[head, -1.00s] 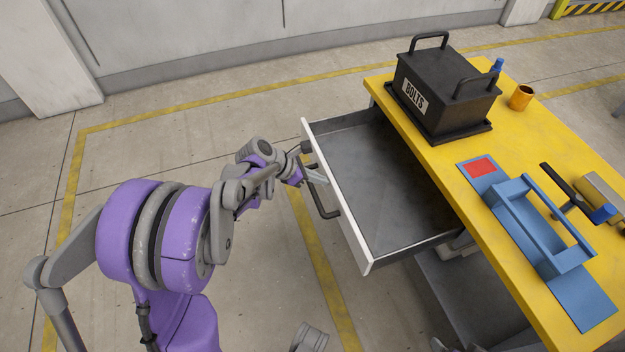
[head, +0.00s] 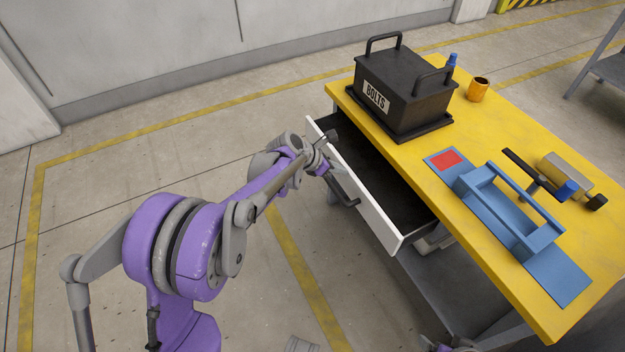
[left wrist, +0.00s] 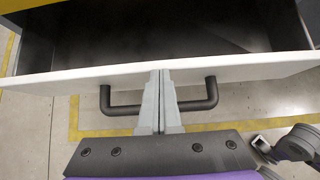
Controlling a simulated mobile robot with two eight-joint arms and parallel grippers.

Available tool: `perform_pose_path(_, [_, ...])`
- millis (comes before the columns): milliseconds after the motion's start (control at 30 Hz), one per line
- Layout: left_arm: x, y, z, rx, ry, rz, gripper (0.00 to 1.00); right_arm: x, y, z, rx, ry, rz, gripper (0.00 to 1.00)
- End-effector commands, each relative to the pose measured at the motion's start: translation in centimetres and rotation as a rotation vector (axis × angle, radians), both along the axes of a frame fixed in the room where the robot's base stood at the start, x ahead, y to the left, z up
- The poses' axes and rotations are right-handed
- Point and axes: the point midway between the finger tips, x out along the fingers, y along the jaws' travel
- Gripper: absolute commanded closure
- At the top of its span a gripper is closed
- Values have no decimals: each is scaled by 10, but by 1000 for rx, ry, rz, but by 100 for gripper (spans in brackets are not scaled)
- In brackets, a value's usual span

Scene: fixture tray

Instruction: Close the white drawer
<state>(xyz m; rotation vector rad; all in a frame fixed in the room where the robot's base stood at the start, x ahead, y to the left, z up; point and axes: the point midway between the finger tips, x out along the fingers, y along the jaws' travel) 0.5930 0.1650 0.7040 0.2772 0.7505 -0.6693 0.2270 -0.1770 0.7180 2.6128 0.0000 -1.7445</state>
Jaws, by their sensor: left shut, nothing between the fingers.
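The white drawer (head: 378,210) sticks part way out of the yellow workbench's left side, with its dark inside showing. Its white front also spans the left wrist view (left wrist: 60,79). A dark bar handle (head: 346,194) is on the front; it shows in the left wrist view too (left wrist: 204,103). My left gripper (head: 327,166) is at the drawer front, shut and empty. In the left wrist view its fingertips (left wrist: 160,74) lie over the front's middle, between the handle's two posts. I cannot tell whether they touch the panel. My right gripper is not clearly in view.
The floor left of the drawer is clear.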

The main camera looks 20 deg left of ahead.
Motion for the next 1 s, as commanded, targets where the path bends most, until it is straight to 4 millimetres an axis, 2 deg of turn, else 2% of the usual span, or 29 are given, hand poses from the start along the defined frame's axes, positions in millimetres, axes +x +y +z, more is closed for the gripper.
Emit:
perform_pose_path(33, [13,-13,-2,-1,0,-6,100,0,0,-2,0,1,0,15])
perform_pose_path(200, [48,-42,-1,0,0,-4,100,0,0,-5,0,2,0,15])
perform_pose_path(433, [79,-67,-1,-1,0,-1,100,1,0,-7,0,2,0,15])
perform_pose_path(600, [89,-76,0,1,1,-1,100,1,0,-7,0,2,0,15])
perform_pose_path(867, [87,-73,0,1,1,0,100,1,0,-7,0,2,0,15])
perform_pose_path(1000, [83,-65,0,1,1,0,100,1,0,-7,0,2,0,15])
